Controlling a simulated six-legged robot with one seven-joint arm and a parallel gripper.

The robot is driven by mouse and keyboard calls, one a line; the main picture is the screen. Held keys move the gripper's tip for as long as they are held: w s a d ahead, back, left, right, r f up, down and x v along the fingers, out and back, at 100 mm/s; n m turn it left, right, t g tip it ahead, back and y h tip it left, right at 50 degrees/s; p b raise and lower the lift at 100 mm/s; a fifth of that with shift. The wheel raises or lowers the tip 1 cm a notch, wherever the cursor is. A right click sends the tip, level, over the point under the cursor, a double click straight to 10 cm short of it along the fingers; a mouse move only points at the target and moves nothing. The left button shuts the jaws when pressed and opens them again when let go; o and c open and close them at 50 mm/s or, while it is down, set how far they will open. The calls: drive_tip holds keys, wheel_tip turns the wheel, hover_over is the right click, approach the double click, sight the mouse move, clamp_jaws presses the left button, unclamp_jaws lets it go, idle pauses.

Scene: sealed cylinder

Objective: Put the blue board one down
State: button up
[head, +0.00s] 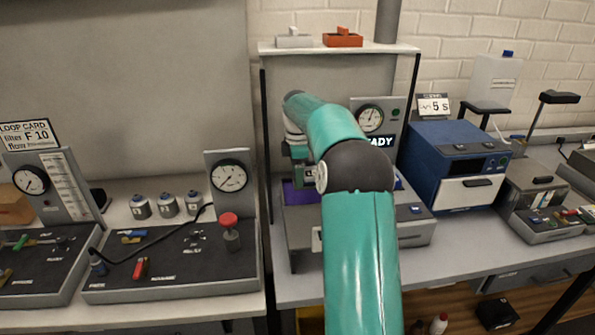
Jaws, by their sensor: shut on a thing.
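My gripper (300,158) is at the station under the shelf, left of the round gauge, pointing down. My teal arm hides much of it, and its fingertips do not show clearly. A blue-violet piece (298,192), which looks like the blue board, shows just below the gripper. My gripper is shut on it as far as I can tell. The board's right part is mostly behind my arm. Whether it touches the grey station base (300,222) below cannot be told.
A shelf (340,48) with grey (294,42) and orange (342,40) trays is above. A blue box unit (455,165) stands right; a panel with a red knob (228,220) is left.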

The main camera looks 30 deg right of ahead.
drive_tip(key=shift+f, duration=0.45)
drive_tip(key=o, duration=1)
drive_tip(key=shift+f, duration=0.15)
drive_tip(key=shift+s, duration=0.1)
drive_tip(key=shift+r, duration=0.2)
wheel_tip(320, 180, up, 13)
drive_tip(key=shift+r, duration=0.15)
